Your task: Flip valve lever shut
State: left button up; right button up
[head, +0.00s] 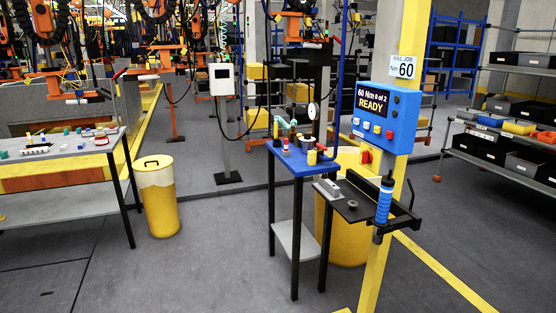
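Neither of my grippers is in view.
The blue control box (385,117) reads "60 Nm 0 of 2 READY". A dark bench (352,205) with a blue-handled tool (384,199) stands in front. A yellow bin (157,197) and a parts table (60,160) are at left; shelves (510,135) at right. The front left floor is clear.

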aim_at(319, 146)
jog(key=i+z, duration=0.2)
jog(key=i+j+z, duration=0.2)
jog(key=i, duration=0.15)
jog(key=i+j+z, duration=0.1)
jog(key=z, duration=0.3)
jog(key=i+j+z, duration=0.1)
jog(key=z, duration=0.3)
jog(key=i+j+z, duration=0.1)
jog(key=j, duration=0.3)
jog(key=i+j+z, duration=0.1)
jog(key=j, duration=0.3)
jog(key=i+j+z, duration=0.1)
jog(key=j, duration=0.35)
jog(key=i+j+z, duration=0.1)
jog(key=j, duration=0.35)
jog(key=i+j+z, duration=0.1)
jog(key=j, duration=0.3)
jog(key=i+j, duration=0.1)
jog(key=j, duration=0.2)
jog(key=i+j, duration=0.1)
jog(key=j, duration=0.15)
